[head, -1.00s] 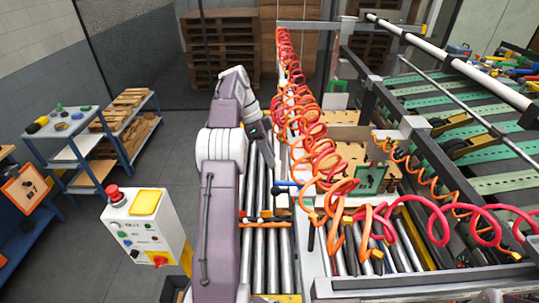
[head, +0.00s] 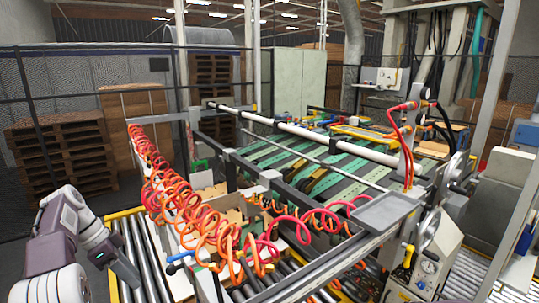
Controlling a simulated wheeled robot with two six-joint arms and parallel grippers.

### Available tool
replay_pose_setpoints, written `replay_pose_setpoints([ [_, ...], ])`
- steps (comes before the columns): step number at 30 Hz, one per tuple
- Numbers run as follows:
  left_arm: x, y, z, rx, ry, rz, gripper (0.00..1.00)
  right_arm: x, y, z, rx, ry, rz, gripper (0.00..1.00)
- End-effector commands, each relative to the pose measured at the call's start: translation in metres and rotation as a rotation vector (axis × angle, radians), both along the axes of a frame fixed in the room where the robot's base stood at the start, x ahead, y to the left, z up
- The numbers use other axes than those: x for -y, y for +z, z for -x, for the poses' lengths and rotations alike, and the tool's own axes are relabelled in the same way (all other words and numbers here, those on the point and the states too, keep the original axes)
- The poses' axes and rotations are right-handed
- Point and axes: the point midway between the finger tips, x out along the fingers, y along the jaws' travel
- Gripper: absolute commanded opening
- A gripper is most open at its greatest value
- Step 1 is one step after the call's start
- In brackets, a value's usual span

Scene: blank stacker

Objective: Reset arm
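My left arm shows at the lower left of the head view, purple and white, bent at a joint. Its dark grey gripper end (head: 122,268) points down and to the right over the metal rollers. I cannot make out its fingertips or whether they are apart, and I see nothing clearly held in it. My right arm and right gripper are not in view.
Metal conveyor rollers (head: 134,249) run along a yellow edge beside my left arm. Coiled red and orange hoses (head: 170,190) hang over the machine frame. A grey tray (head: 386,212) stands right of centre. Wooden pallets (head: 62,158) stand behind a fence at left.

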Motion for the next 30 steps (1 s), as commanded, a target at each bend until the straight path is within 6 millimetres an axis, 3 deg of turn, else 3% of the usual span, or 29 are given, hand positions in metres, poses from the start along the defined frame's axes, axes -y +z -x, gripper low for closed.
replay_pose_setpoints([
  [1,0.014,-0.011,-0.006,0.014,-0.033,-0.008,0.39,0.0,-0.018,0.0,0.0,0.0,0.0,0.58],
  [6,0.057,-0.006,-0.012,0.055,-0.127,-0.033,0.39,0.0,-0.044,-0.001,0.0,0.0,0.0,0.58],
  [11,0.106,-0.023,0.004,0.021,-0.217,-0.033,0.39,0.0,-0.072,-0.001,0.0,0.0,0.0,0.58],
  [17,0.157,-0.066,0.031,-0.039,-0.241,-0.066,0.39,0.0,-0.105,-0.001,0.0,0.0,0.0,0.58],
  [20,0.18,-0.101,0.052,-0.086,-0.198,-0.104,0.39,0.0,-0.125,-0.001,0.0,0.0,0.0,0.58],
  [24,0.207,-0.175,0.1,-0.165,-0.045,-0.199,0.39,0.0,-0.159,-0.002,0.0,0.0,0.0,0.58],
  [27,0.211,-0.231,0.142,-0.207,0.133,-0.28,0.39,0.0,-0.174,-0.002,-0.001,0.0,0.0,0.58],
  [30,0.204,-0.274,0.179,-0.229,0.347,-0.34,0.39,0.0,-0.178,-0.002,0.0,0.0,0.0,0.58],
])
